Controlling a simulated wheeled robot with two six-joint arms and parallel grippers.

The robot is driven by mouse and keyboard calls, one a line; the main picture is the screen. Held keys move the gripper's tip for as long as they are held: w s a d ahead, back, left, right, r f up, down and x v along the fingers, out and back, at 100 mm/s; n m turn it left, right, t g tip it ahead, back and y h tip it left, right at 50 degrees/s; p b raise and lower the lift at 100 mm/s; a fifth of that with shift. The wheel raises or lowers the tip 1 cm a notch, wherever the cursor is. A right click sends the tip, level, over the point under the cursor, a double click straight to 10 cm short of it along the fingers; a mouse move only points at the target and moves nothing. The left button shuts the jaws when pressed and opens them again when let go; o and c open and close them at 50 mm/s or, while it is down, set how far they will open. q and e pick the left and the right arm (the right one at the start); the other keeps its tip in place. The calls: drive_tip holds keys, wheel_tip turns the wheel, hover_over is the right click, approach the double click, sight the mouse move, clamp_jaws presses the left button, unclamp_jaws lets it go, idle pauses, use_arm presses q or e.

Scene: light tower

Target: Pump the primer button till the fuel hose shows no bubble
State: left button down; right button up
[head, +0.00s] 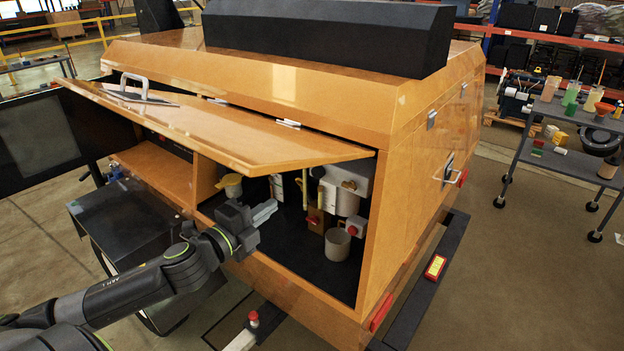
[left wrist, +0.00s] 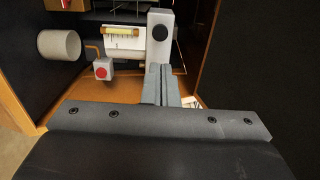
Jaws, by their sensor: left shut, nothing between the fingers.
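My left gripper (head: 268,210) is shut and empty at the open front of the orange cabinet. Its closed fingers (left wrist: 161,82) point into the bay in the left wrist view. A pale block with a round black button (left wrist: 160,32), likely the primer, stands beyond the fingertips; in the head view it (head: 345,178) is to their right, apart from them. A clear tube with yellowish content (left wrist: 122,31), likely the fuel hose, lies beside it in the left wrist view. I cannot tell whether it holds a bubble. My right gripper is in neither view.
The raised orange flap (head: 230,135) hangs above my gripper. A yellow funnel-like cup (head: 231,185) is left of it. A shelf cart (head: 570,160) stands at right.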

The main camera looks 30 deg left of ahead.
use_arm(q)
approach(316, 174)
drive_tip(key=w, duration=0.7)
drive_tip(key=shift+d, duration=0.4)
idle(0.5)
